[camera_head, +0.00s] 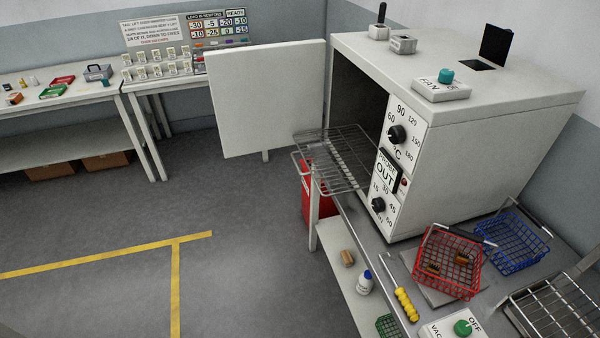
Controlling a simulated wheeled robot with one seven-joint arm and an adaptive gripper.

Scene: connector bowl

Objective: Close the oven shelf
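A large off-white oven (490,140) stands on the bench at the right, with its door (262,98) swung wide open to the left. A wire shelf (335,160) sticks out of the dark opening, well past the oven front and over the bench edge. The shelf looks empty and roughly level. Its back part is hidden inside the oven. The front panel has two black dials, at the top (397,134) and bottom (378,205), with a sign reading "OUT" between them. My gripper is not in view.
A red basket (474,258) with small parts and a blue basket (541,240) stand right of the oven front. A yellow-handled tool (406,304) and a green-knob box (455,326) are nearer. A red container (320,200) is below the shelf. The floor (240,270) at left is clear.

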